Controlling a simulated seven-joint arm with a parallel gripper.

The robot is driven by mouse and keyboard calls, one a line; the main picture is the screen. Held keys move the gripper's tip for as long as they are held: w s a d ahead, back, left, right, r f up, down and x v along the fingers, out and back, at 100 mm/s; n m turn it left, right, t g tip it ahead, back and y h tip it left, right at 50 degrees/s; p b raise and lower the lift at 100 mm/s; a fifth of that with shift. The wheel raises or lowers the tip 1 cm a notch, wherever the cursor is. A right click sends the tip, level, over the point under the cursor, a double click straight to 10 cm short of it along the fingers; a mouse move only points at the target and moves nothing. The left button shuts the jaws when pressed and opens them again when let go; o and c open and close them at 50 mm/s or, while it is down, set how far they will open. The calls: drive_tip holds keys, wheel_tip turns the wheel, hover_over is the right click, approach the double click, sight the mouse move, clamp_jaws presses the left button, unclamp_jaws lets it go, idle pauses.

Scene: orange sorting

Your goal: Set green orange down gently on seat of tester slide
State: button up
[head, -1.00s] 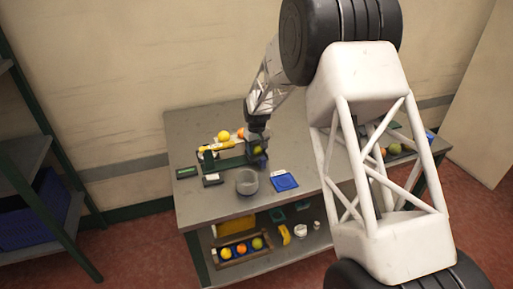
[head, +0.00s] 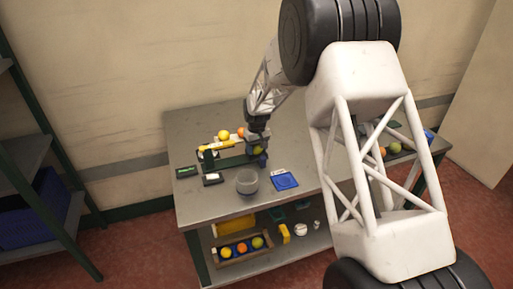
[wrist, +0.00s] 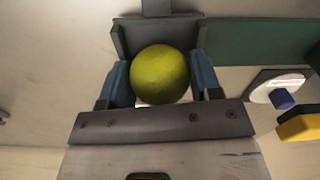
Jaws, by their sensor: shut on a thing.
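My gripper (wrist: 160,82) is shut on the green orange (wrist: 160,74), with a blue finger on each side of it. In the head view my gripper (head: 258,153) points down at the right end of the green tester (head: 233,162), and the green orange (head: 256,149) shows only in part. In the wrist view a dark grey bracket (wrist: 160,33), perhaps the slide's seat, stands right behind the orange, with walls on both sides. I cannot tell whether the orange touches it.
A grey bowl (head: 247,182) and a blue mat (head: 285,181) lie in front of the tester. In the wrist view a yellow and black part (wrist: 302,123) lies at the right. The lower shelf holds a fruit crate (head: 222,262).

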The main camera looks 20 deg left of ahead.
drive_tip(key=o, duration=1.3)
drive_tip(key=shift+c, duration=0.2)
drive_tip(key=shift+r, duration=0.1)
drive_tip(key=shift+r, duration=3.85)
